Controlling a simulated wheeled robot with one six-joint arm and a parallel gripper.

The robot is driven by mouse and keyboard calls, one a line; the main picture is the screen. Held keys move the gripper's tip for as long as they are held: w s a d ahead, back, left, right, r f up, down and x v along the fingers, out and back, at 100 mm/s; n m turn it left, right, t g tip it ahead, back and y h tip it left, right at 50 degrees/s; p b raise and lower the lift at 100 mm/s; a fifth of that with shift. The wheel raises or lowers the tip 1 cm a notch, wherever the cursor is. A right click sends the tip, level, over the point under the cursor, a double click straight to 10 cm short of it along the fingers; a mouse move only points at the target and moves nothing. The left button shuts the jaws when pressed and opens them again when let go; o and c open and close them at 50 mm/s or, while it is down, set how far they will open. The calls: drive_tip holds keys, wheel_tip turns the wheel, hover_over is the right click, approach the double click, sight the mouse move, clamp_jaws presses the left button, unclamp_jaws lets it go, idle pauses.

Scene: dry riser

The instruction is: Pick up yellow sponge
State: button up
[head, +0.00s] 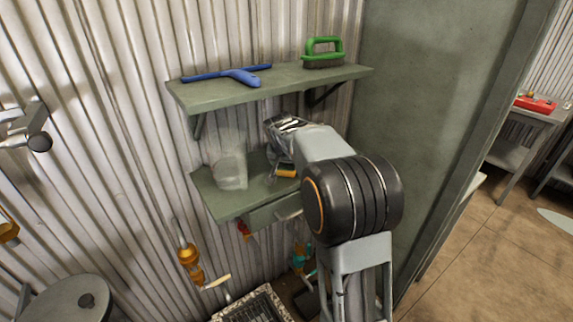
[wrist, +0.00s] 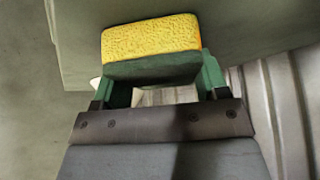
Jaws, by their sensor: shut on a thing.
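The yellow sponge (wrist: 150,38) shows in the wrist view, with a porous yellow face and a dark green side facing my gripper. My gripper (wrist: 157,80) has its green fingers on the left and right of the sponge and is shut on it. In the head view my arm reaches to the lower shelf and hides most of my gripper (head: 284,150). A small yellow-orange patch of the sponge (head: 285,173) shows there, just above the lower shelf. I cannot tell whether the sponge touches the shelf.
A clear container (head: 229,168) stands on the lower shelf (head: 225,202), left of my gripper. The upper shelf (head: 215,94) is overhead, with a blue squeegee (head: 243,75) and a green-handled brush (head: 323,52). A grey wall panel (head: 440,80) stands close on the right.

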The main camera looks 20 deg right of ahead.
drive_tip(key=shift+r, duration=0.1)
drive_tip(key=shift+r, duration=0.65)
wheel_tip(320, 180, up, 2)
drive_tip(key=shift+r, duration=0.2)
drive_tip(key=s+a+b, duration=0.3)
drive_tip(key=s+a, duration=0.7)
drive_tip(key=s, duration=0.5)
drive_tip(key=shift+f, duration=0.2)
